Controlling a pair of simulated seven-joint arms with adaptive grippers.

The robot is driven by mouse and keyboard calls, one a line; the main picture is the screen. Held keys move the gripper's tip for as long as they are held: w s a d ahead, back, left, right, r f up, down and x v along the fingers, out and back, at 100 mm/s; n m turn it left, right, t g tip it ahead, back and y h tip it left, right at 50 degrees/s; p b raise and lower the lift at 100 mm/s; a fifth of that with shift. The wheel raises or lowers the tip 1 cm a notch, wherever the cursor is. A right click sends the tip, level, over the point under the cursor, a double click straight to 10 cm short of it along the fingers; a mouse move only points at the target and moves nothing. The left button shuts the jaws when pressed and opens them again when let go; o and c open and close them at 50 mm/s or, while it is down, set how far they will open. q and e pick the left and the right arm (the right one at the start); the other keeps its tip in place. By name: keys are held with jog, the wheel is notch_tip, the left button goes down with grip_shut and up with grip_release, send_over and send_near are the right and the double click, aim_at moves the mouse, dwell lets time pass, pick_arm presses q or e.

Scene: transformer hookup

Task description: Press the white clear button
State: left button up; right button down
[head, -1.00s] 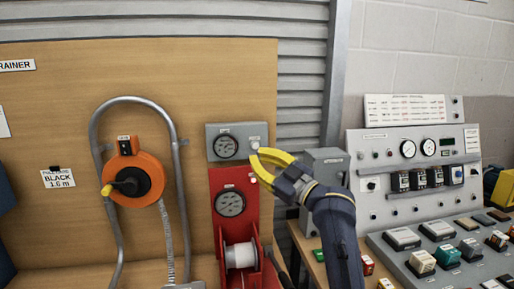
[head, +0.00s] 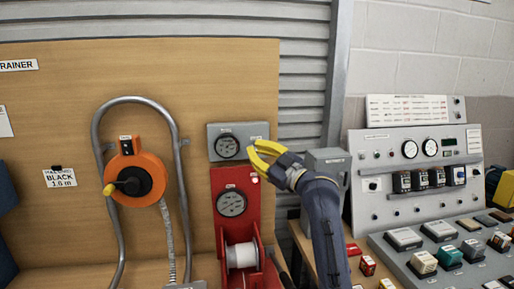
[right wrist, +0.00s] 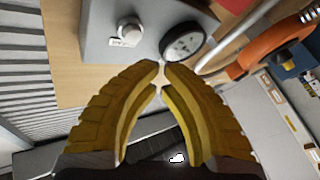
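The grey box (head: 214,134) with a round gauge (head: 227,146) sits on the wooden board. Its white button (right wrist: 129,33) shows in the right wrist view, above a small label on the box face. In the head view the yellow fingers largely cover that button. My right gripper (head: 254,153) is in front of the box's right part. In the right wrist view its fingertips (right wrist: 160,66) nearly meet, with nothing visible between them. They appear below and right of the button; contact cannot be seen. My left gripper is not in view.
A red panel (head: 216,190) with a gauge and a white spool (head: 241,255) is below the grey box. An orange reel (head: 142,180) and grey pipe (head: 95,122) are left. A control console (head: 361,205) with several switches stands right.

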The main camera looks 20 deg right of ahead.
jog(key=shift+w+d, duration=0.1)
jog(key=shift+w, duration=0.8)
jog(key=shift+w, duration=0.85)
dwell(1.8)
jog(key=shift+s, duration=0.2)
dwell(0.3)
jog(key=shift+s, duration=0.65)
jog(key=shift+s+a, duration=0.2)
jog(key=shift+s, duration=2.3)
jog(key=shift+f, duration=0.1)
